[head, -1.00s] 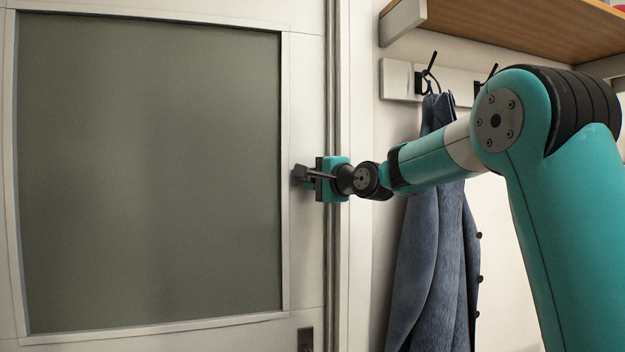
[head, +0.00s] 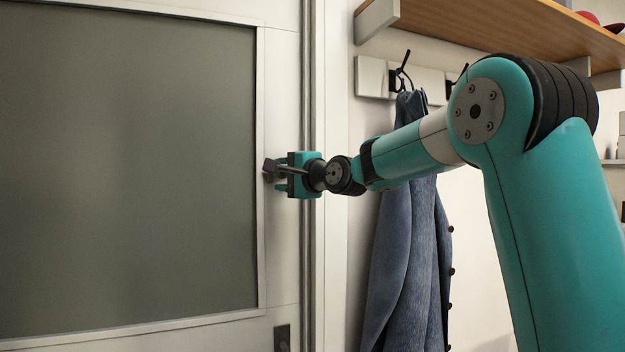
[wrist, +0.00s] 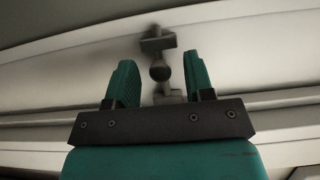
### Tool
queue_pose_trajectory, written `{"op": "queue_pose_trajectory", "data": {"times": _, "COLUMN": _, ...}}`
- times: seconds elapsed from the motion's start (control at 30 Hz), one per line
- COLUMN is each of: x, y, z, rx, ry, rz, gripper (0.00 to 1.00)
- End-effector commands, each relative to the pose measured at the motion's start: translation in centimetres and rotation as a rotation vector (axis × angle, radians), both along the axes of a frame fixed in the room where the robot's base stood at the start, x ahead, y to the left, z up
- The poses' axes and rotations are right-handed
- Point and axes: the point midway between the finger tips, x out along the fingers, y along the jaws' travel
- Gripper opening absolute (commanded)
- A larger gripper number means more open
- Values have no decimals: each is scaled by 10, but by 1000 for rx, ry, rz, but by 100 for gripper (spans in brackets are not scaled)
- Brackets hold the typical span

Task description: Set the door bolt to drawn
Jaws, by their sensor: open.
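The door bolt (head: 268,169) is a small dark grey fitting on the door's right-hand frame, in the head view. In the wrist view its round knob (wrist: 160,72) stands between my fingers, with a grey block (wrist: 158,42) beyond it. My gripper (head: 281,174) is at the bolt, its teal fingers pointing at the door. In the wrist view my gripper (wrist: 160,78) is open, with a gap on each side of the knob. My gripper hides part of the bolt in the head view, and I cannot tell whether it is drawn.
The white door has a large grey panel (head: 120,170) and a dark plate (head: 282,338) low down. A blue coat (head: 405,240) hangs from a hook (head: 402,75) close behind my forearm. A wooden shelf (head: 480,32) is above. The space before the door panel is clear.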

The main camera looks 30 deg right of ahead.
Motion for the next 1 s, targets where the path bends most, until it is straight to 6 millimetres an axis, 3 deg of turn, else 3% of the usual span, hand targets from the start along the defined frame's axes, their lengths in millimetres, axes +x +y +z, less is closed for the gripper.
{"op": "queue_pose_trajectory", "data": {"times": 0.4, "x": -102, "y": -20, "z": -4, "rx": -2, "ry": -4, "rz": -4, "gripper": 48}}
{"op": "queue_pose_trajectory", "data": {"times": 0.53, "x": -128, "y": -25, "z": -3, "rx": -2, "ry": -2, "rz": -4, "gripper": 48}}
{"op": "queue_pose_trajectory", "data": {"times": 0.73, "x": -150, "y": -29, "z": -2, "rx": 0, "ry": 0, "rz": 0, "gripper": 48}}
{"op": "queue_pose_trajectory", "data": {"times": 1.0, "x": -154, "y": -29, "z": -1, "rx": 1, "ry": 0, "rz": 3, "gripper": 48}}
